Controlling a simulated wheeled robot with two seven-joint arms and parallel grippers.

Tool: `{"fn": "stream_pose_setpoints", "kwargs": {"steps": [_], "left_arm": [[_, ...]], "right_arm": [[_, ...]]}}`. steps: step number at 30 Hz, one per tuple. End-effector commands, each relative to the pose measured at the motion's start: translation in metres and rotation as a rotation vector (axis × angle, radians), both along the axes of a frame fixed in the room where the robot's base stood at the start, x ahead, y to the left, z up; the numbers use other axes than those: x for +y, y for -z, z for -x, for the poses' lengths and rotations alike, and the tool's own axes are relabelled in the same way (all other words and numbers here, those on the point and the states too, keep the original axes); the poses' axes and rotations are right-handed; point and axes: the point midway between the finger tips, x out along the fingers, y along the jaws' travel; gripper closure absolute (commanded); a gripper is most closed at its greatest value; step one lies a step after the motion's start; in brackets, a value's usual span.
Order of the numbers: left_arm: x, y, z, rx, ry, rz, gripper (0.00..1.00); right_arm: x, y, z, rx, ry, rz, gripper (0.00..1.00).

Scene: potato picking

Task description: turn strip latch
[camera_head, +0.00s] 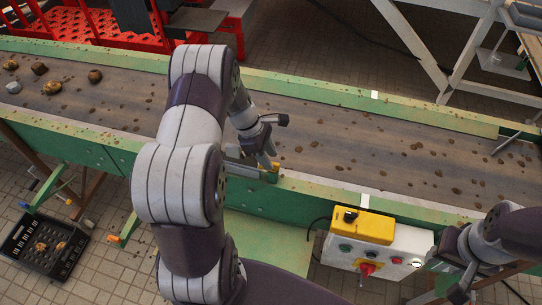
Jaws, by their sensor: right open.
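My left arm hides part of the rail and belt left of the latch. My right gripper (459,292) is open at the lower right, beside the control box and away from the latch.
The conveyor belt (400,150) carries scattered dirt clods, with several potatoes and stones (52,87) at far left. A white control box (395,243) with a yellow top and red knob hangs on the near side. A black crate (72,262) stands on the tiled floor.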

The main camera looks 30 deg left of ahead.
Motion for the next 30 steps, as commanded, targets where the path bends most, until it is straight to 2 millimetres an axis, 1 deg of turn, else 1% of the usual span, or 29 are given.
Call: {"fn": "stream_pose_setpoints", "kwargs": {"steps": [3, 6, 13, 14, 15, 17, 30], "left_arm": [[-0.006, 0.013, -0.002, 0.000, 0.002, 0.000, 0.62], [-0.008, 0.019, -0.002, -0.001, 0.003, 0.000, 0.62], [-0.008, 0.020, -0.002, -0.002, 0.002, -0.001, 0.62], [-0.008, 0.020, -0.002, -0.002, 0.002, -0.001, 0.68], [-0.008, 0.020, -0.002, -0.002, 0.002, -0.001, 0.81], [-0.008, 0.020, -0.002, -0.002, 0.002, -0.001, 1.00], [-0.008, 0.020, -0.002, -0.001, -0.007, -0.001, 1.00]], "right_arm": [[0.000, -0.004, 0.000, 0.000, 0.000, 0.000, 0.57], [0.000, -0.005, 0.000, 0.000, 0.000, 0.000, 0.57], [0.000, -0.004, 0.000, 0.000, 0.000, 0.000, 0.57], [0.000, -0.004, 0.000, 0.000, 0.000, 0.000, 0.57], [0.000, -0.004, 0.000, 0.000, 0.000, 0.000, 0.57], [0.000, -0.004, 0.000, 0.000, 0.000, 0.000, 0.57], [0.000, -0.004, 0.000, 0.000, 0.000, 0.000, 0.57]]}}
